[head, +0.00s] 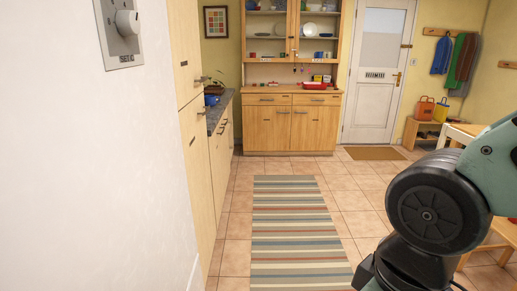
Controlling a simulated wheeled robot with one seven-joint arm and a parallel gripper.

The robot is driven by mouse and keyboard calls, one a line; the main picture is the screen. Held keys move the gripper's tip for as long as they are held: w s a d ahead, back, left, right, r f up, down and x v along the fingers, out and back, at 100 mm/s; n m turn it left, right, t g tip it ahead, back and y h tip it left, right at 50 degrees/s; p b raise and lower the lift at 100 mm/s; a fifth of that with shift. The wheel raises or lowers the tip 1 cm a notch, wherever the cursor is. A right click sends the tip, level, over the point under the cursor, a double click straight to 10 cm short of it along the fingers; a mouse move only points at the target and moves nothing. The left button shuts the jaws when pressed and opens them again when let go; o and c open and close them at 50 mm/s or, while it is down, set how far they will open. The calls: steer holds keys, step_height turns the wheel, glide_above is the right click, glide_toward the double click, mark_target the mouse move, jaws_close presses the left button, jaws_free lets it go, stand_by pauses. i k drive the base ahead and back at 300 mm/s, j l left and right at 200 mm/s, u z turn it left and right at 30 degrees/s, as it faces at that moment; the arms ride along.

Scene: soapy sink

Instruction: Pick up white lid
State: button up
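I cannot make out a white lid in the head view. Part of my arm shows at the lower right, with a green link and a round black joint. My gripper is not in view. White dishes (309,30) stand behind the glass of the hutch, too small to tell apart.
A wooden hutch (292,128) stands at the back, with a red tray (314,86) on its counter. Cupboards and a dark worktop (217,112) line the left, past a white wall (140,150). A striped rug (293,225) lies on open tiled floor. A bench (425,128) stands right.

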mark_target(209, 99)
steer(key=i+l, duration=0.1)
steer(key=i, duration=1.8)
steer(key=i+l+u, duration=0.15)
steer(key=i+u, duration=0.2)
steer(key=i, duration=0.15)
steer(key=i+l+u, duration=0.65)
steer(key=i, duration=0.25)
steer(key=i+l+u, duration=0.1)
steer(key=u, duration=0.35)
steer(key=i+l+u, duration=0.1)
steer(key=u, duration=0.35)
steer(key=l+u, duration=0.15)
steer(key=u, duration=0.3)
steer(key=i+l+u, duration=0.15)
steer(key=l+u, duration=0.2)
steer(key=l, duration=0.5)
steer(key=l+u, duration=0.35)
steer(key=l, duration=0.45)
steer(key=l+u, duration=0.35)
steer(key=l, duration=0.55)
